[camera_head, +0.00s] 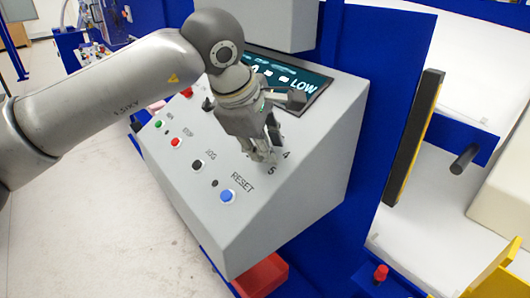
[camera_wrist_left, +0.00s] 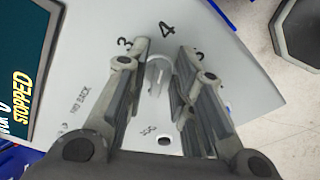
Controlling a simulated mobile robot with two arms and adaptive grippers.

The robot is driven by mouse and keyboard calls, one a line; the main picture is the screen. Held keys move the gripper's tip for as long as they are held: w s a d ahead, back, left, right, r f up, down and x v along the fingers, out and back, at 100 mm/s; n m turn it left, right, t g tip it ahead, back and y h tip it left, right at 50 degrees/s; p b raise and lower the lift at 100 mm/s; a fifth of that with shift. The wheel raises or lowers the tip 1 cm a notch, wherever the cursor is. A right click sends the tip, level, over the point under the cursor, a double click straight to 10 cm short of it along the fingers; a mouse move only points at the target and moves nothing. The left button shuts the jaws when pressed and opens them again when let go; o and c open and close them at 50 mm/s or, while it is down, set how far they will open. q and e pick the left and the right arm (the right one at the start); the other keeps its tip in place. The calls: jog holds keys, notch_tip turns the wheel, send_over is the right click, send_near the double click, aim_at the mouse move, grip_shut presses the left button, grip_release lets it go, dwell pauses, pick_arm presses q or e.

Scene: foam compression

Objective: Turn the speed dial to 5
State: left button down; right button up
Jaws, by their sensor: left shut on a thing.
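The speed dial (camera_wrist_left: 158,75) is a pale round knob on the grey sloped panel (camera_head: 205,150). In the left wrist view it sits between my left gripper's fingers (camera_wrist_left: 160,85), with a 3 (camera_wrist_left: 124,44) and a 4 (camera_wrist_left: 167,29) printed around it. Another number beside the right finger is partly hidden. In the head view my left gripper (camera_head: 264,156) points down onto the panel and is shut on the dial, which it mostly hides. A 4 (camera_head: 287,155) and a 5 (camera_head: 271,170) show beside it. I cannot tell which number the dial points to.
The panel carries a green button (camera_head: 158,124), a red button (camera_head: 176,142), a black JOG button (camera_head: 197,165) and a blue RESET button (camera_head: 228,196). A dark display (camera_head: 300,84) sits above, reading STOPPED in the wrist view. A black-yellow bar (camera_head: 413,135) stands at the right.

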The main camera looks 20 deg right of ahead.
pick_arm(q)
jog(key=m+b, duration=0.1)
jog(key=m, duration=0.1)
jog(key=m+b, duration=0.1)
jog(key=m, duration=0.2)
jog(key=shift+s+a+f+m+t+h, duration=0.2)
jog(key=shift+m+t+h, duration=0.1)
jog(key=shift+h, duration=0.1)
jog(key=m+b, duration=0.1)
jog(key=m, duration=0.2)
jog(key=shift+a+h, duration=0.15)
jog(key=shift+h, duration=0.15)
jog(key=shift+a+f+m+b, duration=0.1)
jog(key=shift+m+b, duration=0.25)
jog(key=shift+m, duration=1.05)
jog(key=c, duration=1.6)
grip_release()
jog(key=shift+o, duration=0.2)
